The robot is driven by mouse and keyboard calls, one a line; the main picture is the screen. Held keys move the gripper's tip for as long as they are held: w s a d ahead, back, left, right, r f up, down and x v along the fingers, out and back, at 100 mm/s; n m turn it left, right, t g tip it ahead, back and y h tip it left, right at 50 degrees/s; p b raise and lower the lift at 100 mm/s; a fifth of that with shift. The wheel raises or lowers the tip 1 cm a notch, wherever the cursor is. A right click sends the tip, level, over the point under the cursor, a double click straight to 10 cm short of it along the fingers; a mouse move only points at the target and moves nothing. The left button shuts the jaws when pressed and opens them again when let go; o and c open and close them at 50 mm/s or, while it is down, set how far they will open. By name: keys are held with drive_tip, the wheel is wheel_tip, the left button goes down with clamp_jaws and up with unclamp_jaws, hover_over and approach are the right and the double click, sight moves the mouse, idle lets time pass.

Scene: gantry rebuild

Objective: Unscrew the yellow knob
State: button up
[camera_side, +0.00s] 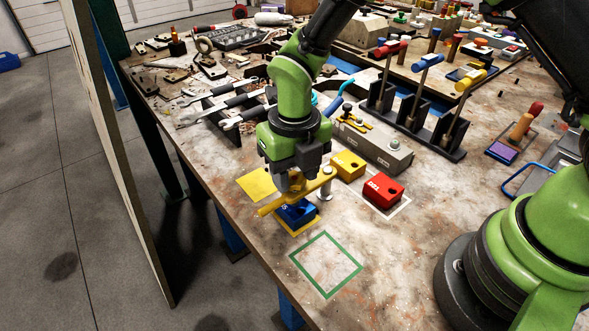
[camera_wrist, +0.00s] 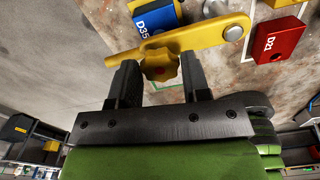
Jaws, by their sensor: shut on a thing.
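In the wrist view the lobed yellow knob (camera_wrist: 160,65) sits on the yellow clamp bar (camera_wrist: 213,37), between the dark fingers of my gripper (camera_wrist: 159,75), which is shut on it. In the side view my gripper (camera_side: 290,180) points down over the clamp bar (camera_side: 270,208), and the knob is mostly hidden behind the fingers. The bar's right end meets a metal post (camera_side: 325,191). A blue block (camera_side: 298,214), marked D35 in the wrist view (camera_wrist: 153,17), lies under the bar.
A red block (camera_side: 384,190) marked D21 sits inside a white outline. A yellow block (camera_side: 349,165) stands behind the post. A green outlined square (camera_side: 357,268) in front is empty. A rack (camera_side: 455,153) of upright tools and wrenches (camera_side: 243,116) lie farther back.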

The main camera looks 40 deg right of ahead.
sight(295, 178)
drive_tip(key=shift+f+n, duration=0.1)
drive_tip(key=shift+n, duration=0.8)
drive_tip(key=o, duration=0.8)
drive_tip(key=shift+c, duration=0.2)
wheel_tip(295, 178, up, 8)
drive_tip(key=shift+f, duration=0.2)
